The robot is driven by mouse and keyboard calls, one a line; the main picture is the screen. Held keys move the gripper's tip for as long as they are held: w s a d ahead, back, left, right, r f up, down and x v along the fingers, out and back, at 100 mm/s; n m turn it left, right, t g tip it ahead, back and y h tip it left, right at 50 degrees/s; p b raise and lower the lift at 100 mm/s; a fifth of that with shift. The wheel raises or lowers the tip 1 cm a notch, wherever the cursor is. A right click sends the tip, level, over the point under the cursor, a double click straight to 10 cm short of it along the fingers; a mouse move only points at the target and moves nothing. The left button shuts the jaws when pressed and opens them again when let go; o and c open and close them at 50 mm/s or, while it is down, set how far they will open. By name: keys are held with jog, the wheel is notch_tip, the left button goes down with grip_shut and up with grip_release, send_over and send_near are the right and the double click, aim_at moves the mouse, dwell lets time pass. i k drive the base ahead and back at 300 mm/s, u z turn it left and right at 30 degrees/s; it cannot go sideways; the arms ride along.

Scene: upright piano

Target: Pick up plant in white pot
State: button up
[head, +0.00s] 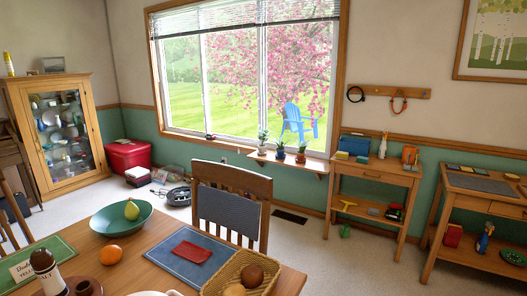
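Three small potted plants stand in a row on a narrow wooden shelf (292,162) under the window. The leftmost plant appears to be in a white pot (262,150) with green leaves above it. To its right stand a plant in a blue pot (280,154) and a plant in a reddish pot (300,157). The pots are small in the picture. My gripper is not in view.
A dining table (140,265) with a green bowl (121,218), an orange (110,254) and a basket (215,283) fills the foreground. A chair (232,207) stands between it and the shelf. A wooden side table (375,172) stands right of the shelf. Carpet is clear between.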

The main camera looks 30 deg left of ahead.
aim_at(262, 147)
jog(key=u, duration=0.4)
jog(key=i, duration=4.25)
jog(key=u, duration=1.95)
